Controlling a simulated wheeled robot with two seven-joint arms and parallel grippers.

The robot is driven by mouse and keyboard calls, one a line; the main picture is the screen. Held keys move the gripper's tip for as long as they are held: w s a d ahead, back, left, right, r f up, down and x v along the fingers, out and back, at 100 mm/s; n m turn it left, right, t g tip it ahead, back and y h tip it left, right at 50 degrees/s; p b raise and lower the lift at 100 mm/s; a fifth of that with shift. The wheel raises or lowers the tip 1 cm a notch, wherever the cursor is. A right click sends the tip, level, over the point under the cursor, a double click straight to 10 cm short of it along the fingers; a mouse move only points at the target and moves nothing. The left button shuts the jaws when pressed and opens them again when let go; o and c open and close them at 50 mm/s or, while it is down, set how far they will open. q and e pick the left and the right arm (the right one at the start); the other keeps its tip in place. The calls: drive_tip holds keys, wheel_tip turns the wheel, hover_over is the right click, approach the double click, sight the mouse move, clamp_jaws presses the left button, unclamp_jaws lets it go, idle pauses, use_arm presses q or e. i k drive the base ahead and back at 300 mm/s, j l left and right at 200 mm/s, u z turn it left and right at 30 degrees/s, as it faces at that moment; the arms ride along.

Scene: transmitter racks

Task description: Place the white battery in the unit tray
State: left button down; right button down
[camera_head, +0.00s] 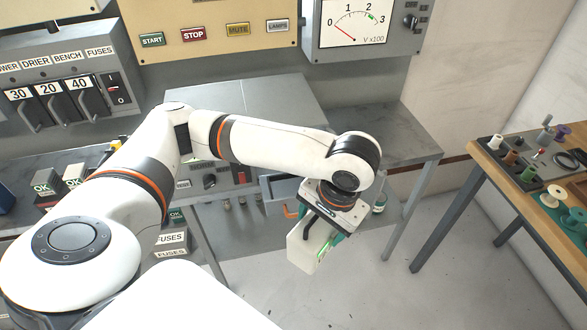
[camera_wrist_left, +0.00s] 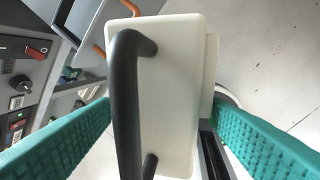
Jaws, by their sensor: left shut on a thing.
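My left gripper (camera_head: 324,228) is shut on the white battery (camera_head: 303,251), a white block with a black handle, and holds it in the air in front of the bench. In the left wrist view the battery (camera_wrist_left: 178,90) fills the middle, its dark handle (camera_wrist_left: 126,100) between the green fingers. The unit tray (camera_head: 277,187) appears to be the grey drawer pulled out of the grey unit, with an orange handle (camera_head: 290,212). My wrist partly hides it. It also shows at the top left of the left wrist view (camera_wrist_left: 88,18), beyond the battery. My right gripper is not in view.
The grey unit (camera_head: 255,105) stands on a metal bench (camera_head: 405,150). A fuse panel (camera_head: 65,85) and boxes marked OK (camera_head: 45,182) are at left. A wooden table (camera_head: 500,170) with spools and small parts is at right. The floor between is clear.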

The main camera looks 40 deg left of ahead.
sight(296, 190)
drive_tip(key=i+u, duration=0.1)
drive_tip(key=u, duration=1.35)
drive_tip(key=i+l+u, duration=0.1)
drive_tip(key=l+u, duration=0.85)
drive_tip(key=k+l+u, duration=0.1)
drive_tip(key=l+u, duration=0.35)
drive_tip(key=l, duration=0.2)
drive_tip(key=k+l, duration=0.1)
drive_tip(key=l, duration=0.7)
drive_tip(key=k+u, duration=0.05)
